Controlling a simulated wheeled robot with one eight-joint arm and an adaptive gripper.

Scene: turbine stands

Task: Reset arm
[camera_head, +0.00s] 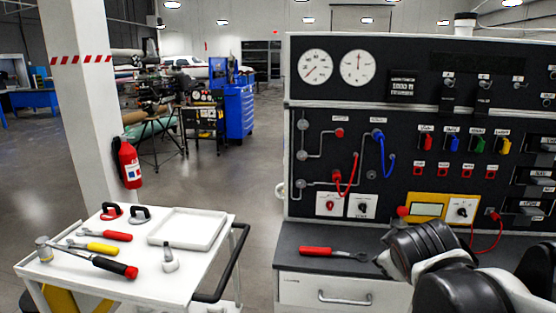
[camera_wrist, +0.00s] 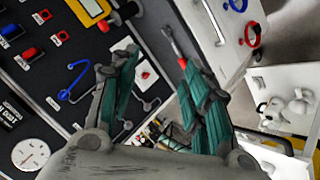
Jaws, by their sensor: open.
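My gripper (camera_wrist: 155,75) is open in the wrist view, its two teal-padded fingers spread apart with nothing visible held between them. In the head view my dark and white arm reaches in at the lower right, over the right part of the bench; the fingers cannot be made out clearly there. A red-handled wrench (camera_head: 335,253) lies flat on the dark bench top, left of my arm. It also shows in the wrist view (camera_wrist: 171,42), beside the right finger, which hides part of it.
The black control panel (camera_head: 330,115) with gauges, switches and cables rises behind the bench. A white trolley (camera_head: 185,262) with several tools and a tray (camera_head: 188,229) stands at the left. A fire extinguisher (camera_head: 130,165) hangs on the pillar. Open floor lies between trolley and back equipment.

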